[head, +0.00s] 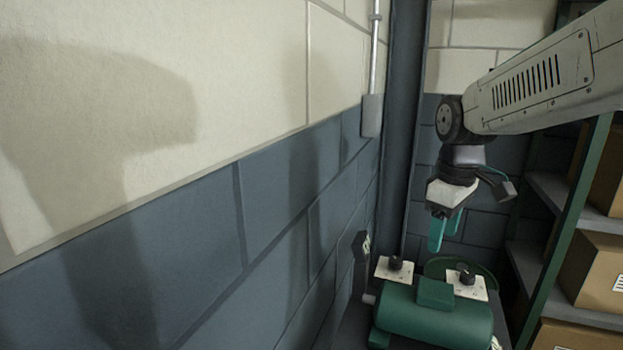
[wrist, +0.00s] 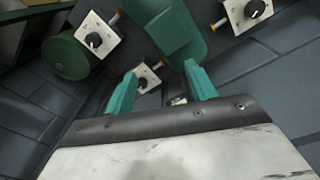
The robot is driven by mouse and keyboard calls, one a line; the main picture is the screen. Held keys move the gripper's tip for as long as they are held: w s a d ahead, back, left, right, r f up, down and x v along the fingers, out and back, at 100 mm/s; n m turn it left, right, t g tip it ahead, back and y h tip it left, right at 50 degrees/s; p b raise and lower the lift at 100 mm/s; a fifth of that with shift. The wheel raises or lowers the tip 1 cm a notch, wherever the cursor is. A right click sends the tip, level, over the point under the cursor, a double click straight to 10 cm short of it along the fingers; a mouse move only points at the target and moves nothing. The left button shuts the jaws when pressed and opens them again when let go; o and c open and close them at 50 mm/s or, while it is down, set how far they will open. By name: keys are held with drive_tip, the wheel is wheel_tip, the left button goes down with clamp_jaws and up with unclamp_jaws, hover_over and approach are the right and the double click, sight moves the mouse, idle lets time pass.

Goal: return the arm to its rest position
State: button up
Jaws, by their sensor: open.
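My gripper (head: 445,230) hangs from my arm with teal fingers pointing down, above and behind the green casing (head: 432,315) in the head view. In the wrist view my gripper (wrist: 160,72) has its two fingers spread apart, with nothing held between them. The casing (wrist: 168,32) lies beyond the fingertips there, apart from them. One white plate with a black knob (wrist: 148,78) shows in the gap between the fingers, farther down.
White plates with black knobs (head: 395,266) stand around the casing. A round green drum (wrist: 70,57) is beside it. Shelves with cardboard boxes (head: 595,270) are at right. A painted block wall (head: 200,215) fills the left, with a grey pipe box (head: 372,116).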

drive_tip(key=s+d+f+m, duration=0.1)
drive_tip(key=s+m, duration=0.7)
drive_tip(key=s, duration=1.7)
drive_tip(key=shift+d+f+t, duration=0.3)
drive_tip(key=shift+f, duration=0.2)
